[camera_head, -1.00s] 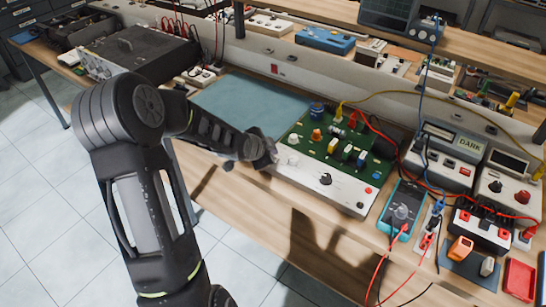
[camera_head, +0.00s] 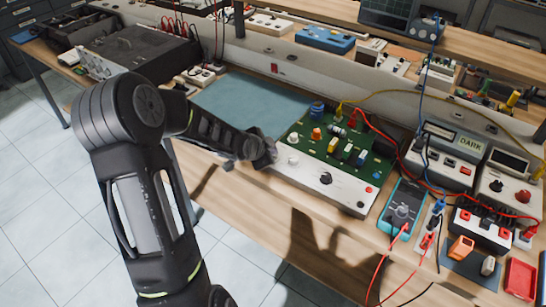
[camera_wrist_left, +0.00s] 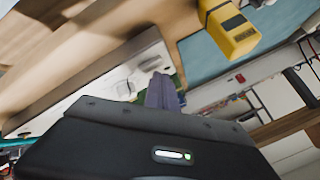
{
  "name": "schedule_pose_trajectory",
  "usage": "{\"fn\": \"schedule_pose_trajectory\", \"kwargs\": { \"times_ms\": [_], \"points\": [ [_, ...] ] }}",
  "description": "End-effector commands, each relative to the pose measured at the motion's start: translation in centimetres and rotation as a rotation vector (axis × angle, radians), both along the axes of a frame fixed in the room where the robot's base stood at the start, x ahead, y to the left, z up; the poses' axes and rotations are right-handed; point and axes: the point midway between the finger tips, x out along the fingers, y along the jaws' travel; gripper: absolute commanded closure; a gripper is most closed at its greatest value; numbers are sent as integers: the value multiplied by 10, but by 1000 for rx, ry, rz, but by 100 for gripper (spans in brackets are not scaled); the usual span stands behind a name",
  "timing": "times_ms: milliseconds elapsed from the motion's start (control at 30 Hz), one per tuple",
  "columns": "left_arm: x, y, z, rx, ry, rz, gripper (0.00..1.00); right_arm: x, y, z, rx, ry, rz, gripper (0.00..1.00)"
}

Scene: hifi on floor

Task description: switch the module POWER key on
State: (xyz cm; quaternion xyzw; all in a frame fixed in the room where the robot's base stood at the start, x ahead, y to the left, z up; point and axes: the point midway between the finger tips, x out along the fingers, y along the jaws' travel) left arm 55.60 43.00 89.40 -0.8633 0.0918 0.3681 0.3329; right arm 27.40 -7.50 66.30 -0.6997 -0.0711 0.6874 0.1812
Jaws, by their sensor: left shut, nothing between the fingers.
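The module is a green circuit board (camera_head: 318,146) with a white sloping front panel (camera_head: 300,175), on the wooden bench. The panel carries a black knob (camera_head: 326,179) and a small red part (camera_head: 369,190) at its right end. Its lettering is too small to read, so I cannot tell which part is the POWER key. My left gripper (camera_head: 266,157) is shut and empty at the panel's left end, partly covering it; contact is unclear. In the left wrist view its dark fingers (camera_wrist_left: 163,92) are together in front of the white panel (camera_wrist_left: 95,100). My right gripper is out of view.
A teal multimeter (camera_head: 402,207) with leads stands right of the module. Instruments (camera_head: 440,160) and cables crowd further right. A blue-grey mat (camera_head: 250,103) lies behind. A yellow device (camera_wrist_left: 230,27) shows near the fingers in the wrist view.

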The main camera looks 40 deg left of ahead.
Motion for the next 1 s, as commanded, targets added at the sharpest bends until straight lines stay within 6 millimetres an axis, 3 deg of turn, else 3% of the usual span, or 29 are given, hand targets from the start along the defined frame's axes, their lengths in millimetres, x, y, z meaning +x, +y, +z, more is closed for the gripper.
{"fn": "schedule_pose_trajectory", "kwargs": {
  "times_ms": [467, 1000],
  "points": [
    [0, 0, -6, 0, 0, 0, 100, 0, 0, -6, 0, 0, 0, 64],
    [0, 0, 3, 0, 0, 0, 100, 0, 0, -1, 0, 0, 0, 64]
  ]
}}
